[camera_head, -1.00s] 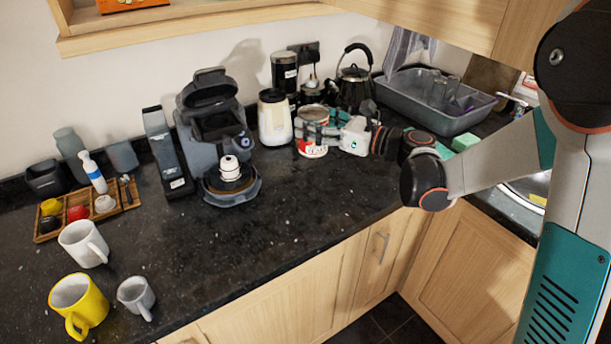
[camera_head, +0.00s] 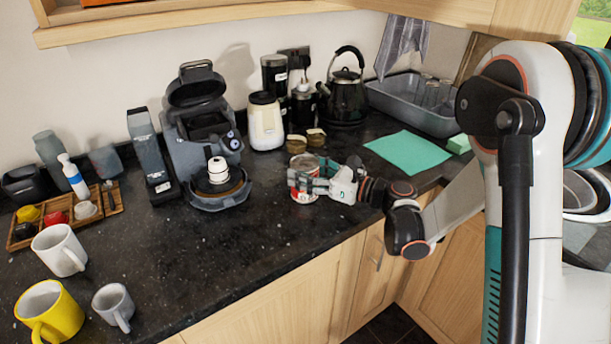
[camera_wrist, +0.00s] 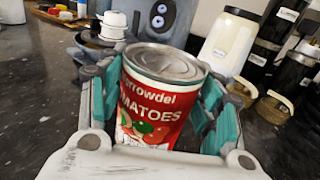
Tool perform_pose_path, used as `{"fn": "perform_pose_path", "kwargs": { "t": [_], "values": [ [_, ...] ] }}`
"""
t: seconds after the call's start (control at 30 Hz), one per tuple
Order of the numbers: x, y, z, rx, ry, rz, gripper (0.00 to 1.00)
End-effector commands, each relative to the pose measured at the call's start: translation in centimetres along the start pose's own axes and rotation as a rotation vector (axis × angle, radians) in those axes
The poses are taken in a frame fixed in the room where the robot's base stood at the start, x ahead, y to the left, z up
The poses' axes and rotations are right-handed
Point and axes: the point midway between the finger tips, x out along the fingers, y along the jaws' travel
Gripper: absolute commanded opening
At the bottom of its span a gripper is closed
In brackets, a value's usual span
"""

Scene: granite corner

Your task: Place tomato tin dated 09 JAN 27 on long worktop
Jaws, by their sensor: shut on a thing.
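The tomato tin (camera_wrist: 155,95) has a red label reading "TOMATOES" and a silver lid. It is upright, slightly tilted in the wrist view, between the two teal-padded fingers of my gripper (camera_wrist: 160,115). In the head view the tin (camera_head: 303,186) is at the front of the black worktop (camera_head: 240,240), and my gripper (camera_head: 305,182) is shut on it from the right. I cannot tell whether its base touches the worktop. No date shows on the visible side.
A coffee machine (camera_head: 200,125) stands left of the tin. Behind are a cream canister (camera_head: 265,122), two small jars (camera_head: 316,138), a kettle (camera_head: 347,95) and a grey basin (camera_head: 415,105). A teal cloth (camera_head: 408,152) lies at right. The worktop's front middle is clear.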

Motion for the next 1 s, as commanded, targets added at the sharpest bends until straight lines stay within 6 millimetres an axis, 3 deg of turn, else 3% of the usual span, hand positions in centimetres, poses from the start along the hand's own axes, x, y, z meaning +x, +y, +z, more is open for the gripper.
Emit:
{"fn": "perform_pose_path", "kwargs": {
  "t": [0.33,0.37,0.43,0.87,1.0],
  "values": [
    [0.0,0.0,-0.3,0.001,-0.001,0.000,0.20],
    [0.0,0.0,-0.3,0.000,0.000,0.000,0.62],
    [0.0,0.0,-0.3,0.000,0.000,0.000,0.78],
    [0.0,0.0,-0.1,0.000,0.000,0.000,0.80],
    [-1.5,-0.1,0.1,0.000,0.000,-0.002,0.80]
  ]
}}
